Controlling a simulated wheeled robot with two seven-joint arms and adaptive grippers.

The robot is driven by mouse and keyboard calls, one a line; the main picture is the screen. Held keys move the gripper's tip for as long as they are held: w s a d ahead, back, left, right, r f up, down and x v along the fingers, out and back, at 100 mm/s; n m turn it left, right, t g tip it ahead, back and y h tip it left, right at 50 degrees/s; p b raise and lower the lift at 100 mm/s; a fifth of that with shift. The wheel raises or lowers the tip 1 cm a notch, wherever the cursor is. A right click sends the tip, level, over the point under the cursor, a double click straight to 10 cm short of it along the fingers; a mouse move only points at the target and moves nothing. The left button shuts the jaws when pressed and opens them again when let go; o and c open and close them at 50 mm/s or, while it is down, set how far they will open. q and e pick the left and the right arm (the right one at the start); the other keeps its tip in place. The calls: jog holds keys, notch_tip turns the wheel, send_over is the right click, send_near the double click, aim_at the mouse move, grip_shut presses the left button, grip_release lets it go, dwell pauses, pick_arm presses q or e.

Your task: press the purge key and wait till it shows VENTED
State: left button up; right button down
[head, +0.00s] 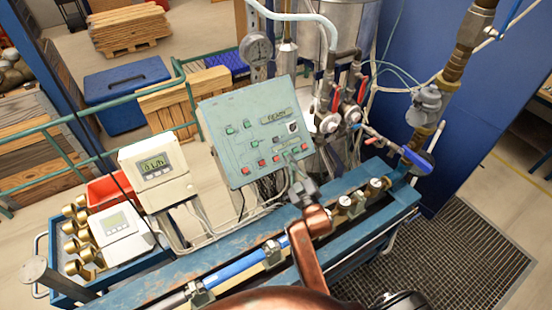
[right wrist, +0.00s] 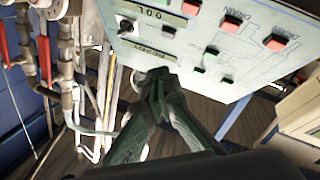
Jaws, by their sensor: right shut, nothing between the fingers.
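The grey-green control panel (head: 238,112) stands tilted behind the blue bench, with green and red keys and small displays. It fills the top of the right wrist view (right wrist: 235,85). I cannot make out which key is marked purge. In the wrist view the fingertips (right wrist: 157,78) overlap this edge; contact with a key cannot be told. My left gripper is out of view.
A white meter (head: 155,170) and a lower one (head: 118,228) stand left of the panel. Red-handled valves (head: 335,98) and pipes are close on the right. A blue pipe (head: 235,268) runs along the bench (head: 195,262). Grating covers the floor at right.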

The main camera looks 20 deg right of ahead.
aim_at(276, 159)
jog(key=shift+w+a+f+b, duration=0.25)
jog(key=shift+w+f+b, duration=1.25)
jog(key=shift+w+b, duration=0.15)
jog(key=shift+w+a+f+b, duration=0.2)
jog(key=shift+w+f+b, duration=1.25)
jog(key=shift+w+b, duration=0.2)
jog(key=shift+w, duration=0.1)
jog(key=shift+w+f, duration=0.25)
jog(key=shift+w+a+f+b, duration=0.1)
jog(key=shift+w+f+b, duration=0.15)
jog(key=shift+b, duration=0.05)
jog(key=shift+s+r+p, duration=0.55)
jog(key=shift+s+p, duration=0.05)
jog(key=shift+p, duration=0.3)
